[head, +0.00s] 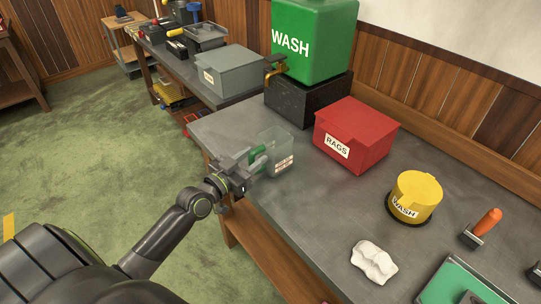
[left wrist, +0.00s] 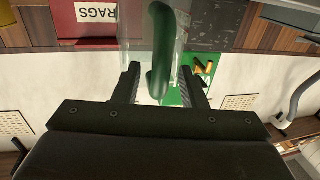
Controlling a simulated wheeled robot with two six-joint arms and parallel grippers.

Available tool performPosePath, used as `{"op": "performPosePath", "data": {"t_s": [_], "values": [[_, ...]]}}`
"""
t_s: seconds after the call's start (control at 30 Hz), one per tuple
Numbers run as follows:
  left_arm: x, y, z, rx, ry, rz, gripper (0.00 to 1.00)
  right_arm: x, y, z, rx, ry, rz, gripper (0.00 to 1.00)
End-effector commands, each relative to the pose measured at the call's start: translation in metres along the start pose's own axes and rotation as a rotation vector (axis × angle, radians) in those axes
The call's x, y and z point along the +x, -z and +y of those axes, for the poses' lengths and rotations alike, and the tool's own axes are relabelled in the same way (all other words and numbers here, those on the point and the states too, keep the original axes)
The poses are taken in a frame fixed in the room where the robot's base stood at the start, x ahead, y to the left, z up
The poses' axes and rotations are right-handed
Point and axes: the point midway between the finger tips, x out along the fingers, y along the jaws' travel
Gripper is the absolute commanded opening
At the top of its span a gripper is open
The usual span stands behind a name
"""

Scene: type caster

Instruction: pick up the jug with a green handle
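The jug (head: 281,158) is a clear box-like vessel with a small label, standing near the left edge of the grey bench. Its green handle (head: 259,152) faces my left gripper (head: 257,163), which partly hides it. In the left wrist view the green handle (left wrist: 161,50) reaches between the two dark fingers of my left gripper (left wrist: 164,82). The fingers are apart, with a gap on each side of the handle. The clear jug body (left wrist: 134,42) shows beyond them. My right gripper is not in view.
A red RAGS box (head: 371,127) stands right of the jug. Behind it, a green WASH tank (head: 318,45) with a tap sits on a black block (head: 300,102). A yellow WASH tub (head: 417,192) and white cloth (head: 373,262) lie further right. Bare bench top (head: 325,215) lies between.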

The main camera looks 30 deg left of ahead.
Motion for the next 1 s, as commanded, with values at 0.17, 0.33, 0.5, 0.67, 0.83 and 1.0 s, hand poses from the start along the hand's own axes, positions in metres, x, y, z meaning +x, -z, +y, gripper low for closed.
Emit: {"op": "performPosePath", "data": {"t_s": [0.17, 0.33, 0.5, 0.67, 0.83, 1.0], "values": [[0.0, 0.0, 0.0, 0.001, 0.0, 0.0, 0.14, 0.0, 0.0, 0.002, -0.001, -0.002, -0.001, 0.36], [0.0, 0.0, 0.0, 0.001, 0.0, 0.0, 0.0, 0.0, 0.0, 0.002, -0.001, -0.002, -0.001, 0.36], [0.0, 0.001, 0.0, 0.001, 0.0, 0.001, 0.0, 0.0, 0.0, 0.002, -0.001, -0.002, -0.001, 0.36], [0.0, 0.009, 0.0, 0.001, -0.001, 0.002, 0.0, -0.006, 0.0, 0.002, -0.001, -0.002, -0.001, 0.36], [0.0, 0.035, 0.0, 0.004, -0.001, 0.003, 0.0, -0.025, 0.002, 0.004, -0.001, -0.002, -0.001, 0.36], [0.0, 0.067, 0.0, 0.003, -0.002, 0.004, 0.0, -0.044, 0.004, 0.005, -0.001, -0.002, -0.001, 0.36]]}}
